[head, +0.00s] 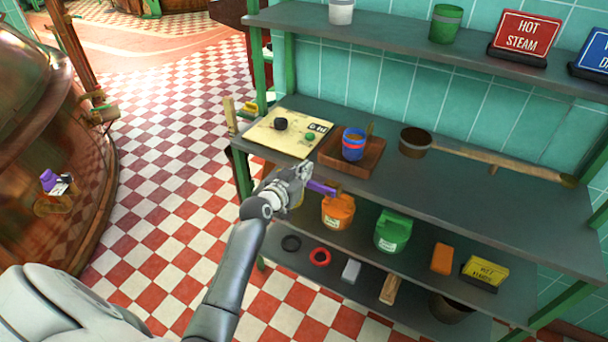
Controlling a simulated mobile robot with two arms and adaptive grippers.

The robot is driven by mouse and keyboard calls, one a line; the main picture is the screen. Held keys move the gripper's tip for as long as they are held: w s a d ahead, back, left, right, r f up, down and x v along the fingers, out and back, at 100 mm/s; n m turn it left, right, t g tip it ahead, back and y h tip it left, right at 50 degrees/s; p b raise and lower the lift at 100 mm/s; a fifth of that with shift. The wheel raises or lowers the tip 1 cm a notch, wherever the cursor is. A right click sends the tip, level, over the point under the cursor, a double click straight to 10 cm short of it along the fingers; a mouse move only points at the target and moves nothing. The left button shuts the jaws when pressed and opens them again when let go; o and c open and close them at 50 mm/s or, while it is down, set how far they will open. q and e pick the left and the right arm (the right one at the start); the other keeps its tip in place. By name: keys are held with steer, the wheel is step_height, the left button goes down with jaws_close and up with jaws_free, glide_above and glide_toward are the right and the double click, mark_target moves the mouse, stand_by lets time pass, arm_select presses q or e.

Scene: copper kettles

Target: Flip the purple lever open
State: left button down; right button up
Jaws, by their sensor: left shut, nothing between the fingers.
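A purple lever-like part (49,181) sits low on the side of the large copper kettle (88,150) at the left, with small white and black parts beside it. My left gripper (306,170) is shut and empty at the front edge of the shelving, far to the right of the kettle. A second purple piece (322,188), short and bar-like, shows just beside its fingertips; I cannot tell whether they touch. My right gripper is out of view.
The shelf unit (480,190) fills the right side. The checkered floor (165,190) between kettle and shelves is clear.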

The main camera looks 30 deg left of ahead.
arm_select(q)
steer(key=shift+f, duration=0.55)
steer(key=shift+a+f, duration=0.1)
steer(key=shift+a+f+n+b, duration=0.1)
steer(key=shift+f+n+b, duration=0.05)
steer(key=shift+n+b, duration=0.2)
